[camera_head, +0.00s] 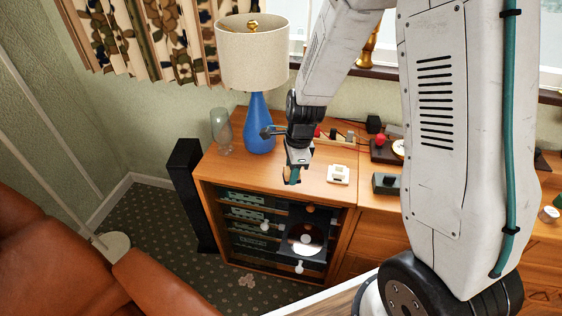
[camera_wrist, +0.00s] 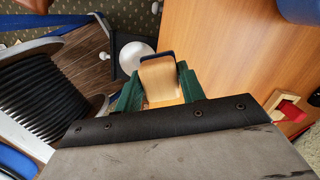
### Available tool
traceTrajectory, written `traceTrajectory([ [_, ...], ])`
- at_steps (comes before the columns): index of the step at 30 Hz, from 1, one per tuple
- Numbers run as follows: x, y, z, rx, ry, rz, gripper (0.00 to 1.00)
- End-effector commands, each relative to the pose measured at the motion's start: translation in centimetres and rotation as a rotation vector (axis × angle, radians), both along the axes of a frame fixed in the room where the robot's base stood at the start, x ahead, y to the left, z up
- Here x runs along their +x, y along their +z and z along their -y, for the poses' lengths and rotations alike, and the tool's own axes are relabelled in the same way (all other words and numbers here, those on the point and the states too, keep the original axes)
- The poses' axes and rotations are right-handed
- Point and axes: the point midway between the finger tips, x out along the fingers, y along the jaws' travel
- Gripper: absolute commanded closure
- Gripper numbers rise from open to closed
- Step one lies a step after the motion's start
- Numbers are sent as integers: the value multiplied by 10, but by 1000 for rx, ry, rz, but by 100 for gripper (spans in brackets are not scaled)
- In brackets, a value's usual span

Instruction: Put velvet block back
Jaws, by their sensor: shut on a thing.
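The velvet block (camera_wrist: 160,80) is a light wooden block with a dark blue edge at its far end. My gripper (camera_wrist: 155,92), with green fingers, is shut on it in the wrist view. In the head view my gripper (camera_head: 293,176) points down above the front part of the wooden cabinet top (camera_head: 235,170), and the block is mostly hidden by it. I cannot tell from these views which spot is the block's own place. The block's underside is hidden.
A blue lamp (camera_head: 259,125) and a glass vase (camera_head: 222,132) stand behind my gripper. A small white item (camera_head: 338,174) and a dark box (camera_head: 386,183) are to its right. A pulled-out record player (camera_head: 304,238) is below. A black speaker (camera_head: 190,195) stands left.

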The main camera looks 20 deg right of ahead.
Motion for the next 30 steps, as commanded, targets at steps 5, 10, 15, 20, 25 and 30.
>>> traceTrajectory([
  [5,48,-5,-1,0,3,1,79],
  [10,76,-8,-1,0,2,0,79],
  [15,86,-8,-1,0,3,0,79],
  [20,91,-25,-1,0,1,-4,79],
  [25,92,-44,-1,-1,3,-1,79],
  [30,92,-44,-1,0,3,1,79],
])
